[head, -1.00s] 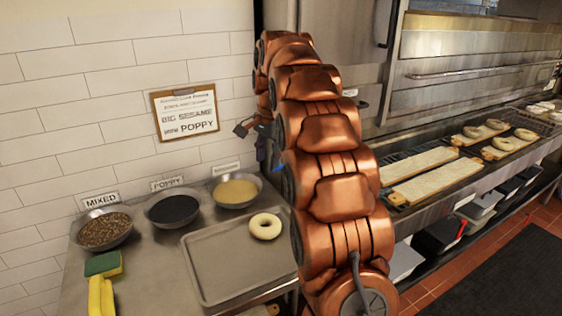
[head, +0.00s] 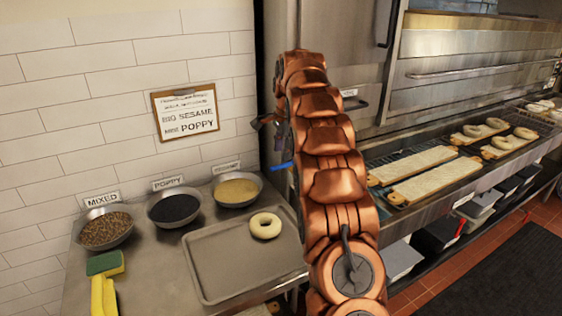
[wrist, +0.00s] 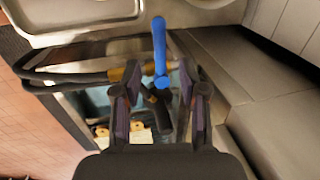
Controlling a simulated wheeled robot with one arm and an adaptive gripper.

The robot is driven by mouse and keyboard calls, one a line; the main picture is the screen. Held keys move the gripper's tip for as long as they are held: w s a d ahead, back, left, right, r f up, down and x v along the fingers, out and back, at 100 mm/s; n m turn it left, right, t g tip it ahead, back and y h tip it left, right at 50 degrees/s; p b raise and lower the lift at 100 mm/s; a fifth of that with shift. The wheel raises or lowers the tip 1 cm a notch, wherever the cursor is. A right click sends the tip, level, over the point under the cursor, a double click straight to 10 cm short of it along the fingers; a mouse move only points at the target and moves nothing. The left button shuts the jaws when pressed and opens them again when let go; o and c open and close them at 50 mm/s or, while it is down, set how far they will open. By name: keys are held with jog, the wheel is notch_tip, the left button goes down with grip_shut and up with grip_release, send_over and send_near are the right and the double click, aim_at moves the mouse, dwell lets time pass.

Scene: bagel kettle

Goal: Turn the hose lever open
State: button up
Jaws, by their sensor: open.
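The hose lever (wrist: 159,50) is a bright blue handle in the wrist view, pointing up the picture from a dark valve with a brass fitting (wrist: 118,74) to its left. In the head view its blue end (head: 282,166) shows just left of my arm; the valve is hidden there. My gripper (wrist: 160,88) is open, its two dark fingers on either side of the lever's lower end and the valve. I cannot tell whether either finger touches it. In the head view only part of my gripper (head: 266,122) shows beside the arm.
Black hoses (wrist: 65,78) run left from the valve. A steel counter holds a tray (head: 215,275) with a bagel (head: 265,225) and several topping bowls (head: 174,208). A steel oven (head: 450,75) and bagel boards (head: 437,178) stand to the right.

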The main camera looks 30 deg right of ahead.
aim_at(281, 165)
jog(key=shift+w+f+p, duration=0.25)
jog(key=shift+f+p, duration=0.05)
jog(key=shift+f, duration=0.95)
jog(key=shift+w+f+p, duration=0.25)
jog(key=shift+f+p, duration=0.05)
jog(key=shift+f, duration=0.95)
grip_shut()
